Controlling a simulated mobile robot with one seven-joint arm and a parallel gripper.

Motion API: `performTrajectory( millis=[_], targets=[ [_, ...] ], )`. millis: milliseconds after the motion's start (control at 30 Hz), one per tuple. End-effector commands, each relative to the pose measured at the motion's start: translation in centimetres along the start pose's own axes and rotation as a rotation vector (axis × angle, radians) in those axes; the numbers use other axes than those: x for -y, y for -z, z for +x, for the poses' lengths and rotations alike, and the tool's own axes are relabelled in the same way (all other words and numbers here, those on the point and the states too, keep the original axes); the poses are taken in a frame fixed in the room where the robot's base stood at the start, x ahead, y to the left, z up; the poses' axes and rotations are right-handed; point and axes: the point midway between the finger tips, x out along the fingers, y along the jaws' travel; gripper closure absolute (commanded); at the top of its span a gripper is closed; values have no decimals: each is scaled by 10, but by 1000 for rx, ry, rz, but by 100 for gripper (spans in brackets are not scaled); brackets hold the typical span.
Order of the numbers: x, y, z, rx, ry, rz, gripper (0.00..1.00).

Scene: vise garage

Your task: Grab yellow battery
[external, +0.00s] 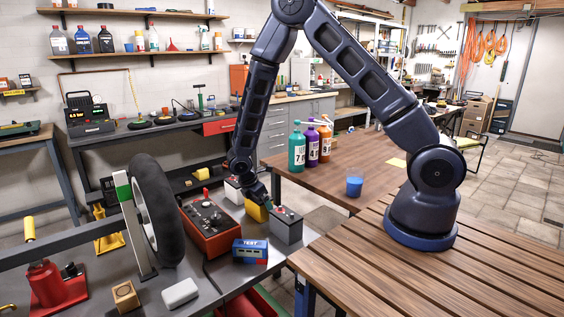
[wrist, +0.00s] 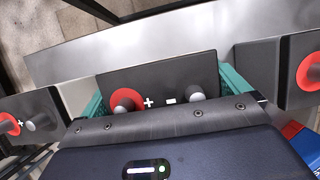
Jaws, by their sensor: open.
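The yellow battery (external: 254,211) stands in the middle of a row of three on the metal bench, partly hidden behind my gripper (external: 268,205). In the wrist view my gripper (wrist: 165,92) is open, with a teal finger on each side of a battery with a dark top (wrist: 160,78), a red plus terminal and a grey minus terminal. Its side colour is hidden there, but its middle place in the row matches the yellow battery. I cannot tell whether the fingers touch it.
A grey battery (external: 286,229) stands close on the right and a white one (external: 233,192) on the left. A red tester box (external: 210,228), a blue TEST box (external: 250,251) and an upright wheel (external: 158,212) are close by. A wooden table (external: 335,165) with bottles stands behind.

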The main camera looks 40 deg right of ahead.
Motion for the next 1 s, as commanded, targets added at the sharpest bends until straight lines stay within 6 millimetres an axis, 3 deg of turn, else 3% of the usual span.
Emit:
performTrajectory(
  millis=[67,400,767,1000],
  targets=[
    [0,0,0,0,0,0,0],
    [0,0,0,0,0,0,63],
    [-1,-2,-5,-1,-2,0,63],
    [-1,-11,-30,-2,-3,2,63]
  ],
)
